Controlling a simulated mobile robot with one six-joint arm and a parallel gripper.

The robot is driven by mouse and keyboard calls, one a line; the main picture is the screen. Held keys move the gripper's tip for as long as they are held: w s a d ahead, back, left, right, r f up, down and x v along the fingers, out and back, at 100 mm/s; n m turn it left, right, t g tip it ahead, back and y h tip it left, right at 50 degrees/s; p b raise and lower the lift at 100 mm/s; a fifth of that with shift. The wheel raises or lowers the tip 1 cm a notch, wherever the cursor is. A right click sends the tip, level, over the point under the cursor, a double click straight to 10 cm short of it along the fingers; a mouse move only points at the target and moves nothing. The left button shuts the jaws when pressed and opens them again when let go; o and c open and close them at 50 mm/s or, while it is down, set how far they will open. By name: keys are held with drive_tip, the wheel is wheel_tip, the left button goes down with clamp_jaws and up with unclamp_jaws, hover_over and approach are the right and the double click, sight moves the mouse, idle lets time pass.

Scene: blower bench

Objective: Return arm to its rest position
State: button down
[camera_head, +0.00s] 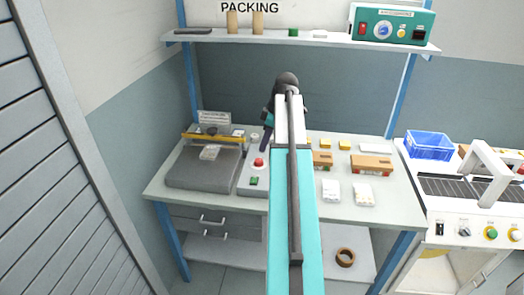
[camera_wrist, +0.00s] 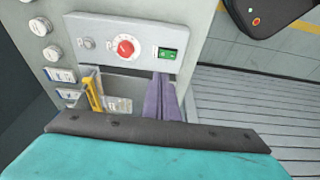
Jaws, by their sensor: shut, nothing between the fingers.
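My arm reaches forward over the bench in the head view, its teal and white link running up the middle. My gripper (camera_head: 267,140) hangs at the far end, left of the link, and only partly shows. In the wrist view my gripper (camera_wrist: 163,98) shows as two purple-grey fingers close together, shut and empty. Behind the fingers is a pale panel (camera_wrist: 98,50) with a red knob (camera_wrist: 125,48) and a green switch (camera_wrist: 167,53). I cannot tell the exact gap between fingers and panel. My link hides part of the bench middle.
The packing bench (camera_head: 225,209) carries a grey sealer (camera_head: 200,170) at left and a control box (camera_head: 254,178) with a red button. Small cartons and white packs lie at right. A shelf (camera_head: 310,40) with a teal device (camera_head: 392,24) is above; a conveyor machine (camera_head: 470,215) stands right.

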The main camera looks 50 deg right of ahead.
drive_tip(key=shift+r, duration=0.15)
idle(0.5)
